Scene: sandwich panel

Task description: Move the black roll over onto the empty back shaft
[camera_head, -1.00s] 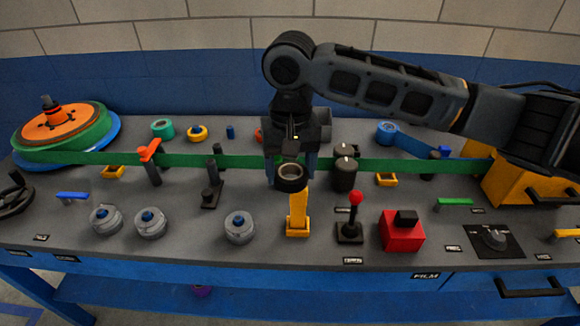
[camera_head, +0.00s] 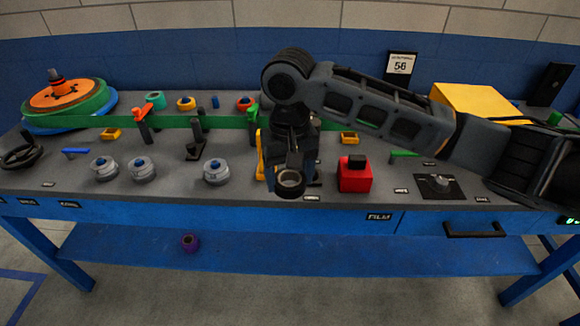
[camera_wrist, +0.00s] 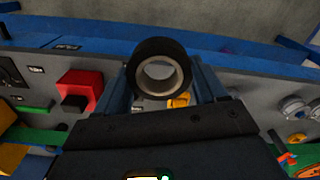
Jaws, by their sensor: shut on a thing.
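The black roll (camera_head: 290,193), a short black ring with a pale core, is gripped between the blue-grey fingers of my gripper (camera_head: 291,171). A small bare blue shaft (camera_head: 215,102) stands in the back row, between a yellow-orange roll (camera_head: 186,103) and a red-orange roll (camera_head: 246,103). My gripper is well in front and to the right of it.
A green film band (camera_head: 80,122) runs across the panel between my gripper and the back row. A yellow post (camera_head: 260,160) and a red box (camera_head: 354,178) flank my gripper. A purple roll (camera_head: 190,243) lies on the lower shelf.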

